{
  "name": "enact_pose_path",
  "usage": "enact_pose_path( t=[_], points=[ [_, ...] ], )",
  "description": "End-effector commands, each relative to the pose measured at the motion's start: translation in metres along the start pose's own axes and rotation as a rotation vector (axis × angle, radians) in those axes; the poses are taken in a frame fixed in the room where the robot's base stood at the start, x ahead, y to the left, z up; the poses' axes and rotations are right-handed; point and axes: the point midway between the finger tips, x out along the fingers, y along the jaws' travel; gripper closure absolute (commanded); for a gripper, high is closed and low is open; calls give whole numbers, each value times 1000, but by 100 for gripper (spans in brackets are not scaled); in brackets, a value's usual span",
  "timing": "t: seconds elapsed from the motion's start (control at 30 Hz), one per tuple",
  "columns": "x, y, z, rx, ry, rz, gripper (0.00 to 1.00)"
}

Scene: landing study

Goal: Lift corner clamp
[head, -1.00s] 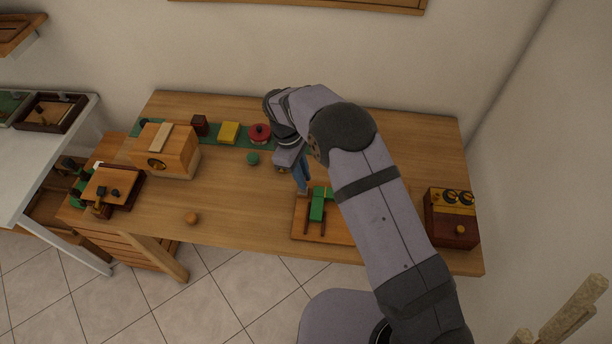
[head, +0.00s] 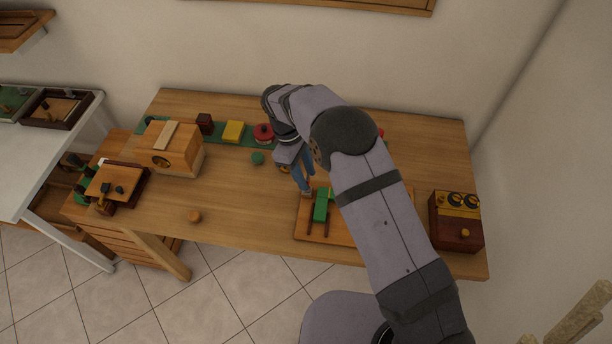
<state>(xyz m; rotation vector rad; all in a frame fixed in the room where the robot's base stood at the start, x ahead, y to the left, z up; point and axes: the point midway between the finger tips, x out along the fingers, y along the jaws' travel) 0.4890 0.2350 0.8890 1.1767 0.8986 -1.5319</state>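A green piece with thin dark bars (head: 321,205) lies on a wooden board (head: 345,236) at the front right of the table; it may be the corner clamp, but I cannot tell for sure at this size. My gripper (head: 305,188) points down with its blue fingers at the upper left of the green piece, close to it. I cannot tell whether they touch, or whether the fingers are open or shut. My arm hides the right part of the board and some of the table behind it.
A knobbed box (head: 456,230) stands right. The middle left is clear.

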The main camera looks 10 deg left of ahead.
Motion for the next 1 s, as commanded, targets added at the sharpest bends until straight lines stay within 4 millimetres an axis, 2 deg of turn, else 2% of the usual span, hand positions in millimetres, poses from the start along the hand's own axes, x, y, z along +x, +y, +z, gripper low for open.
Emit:
enact_pose_path(
  t=[0.3,0.5,1.0],
  points=[
    [-41,0,-2,-1,4,2,67],
    [-60,0,-1,-1,2,1,67],
    [-64,0,0,-1,1,0,67]
  ],
)
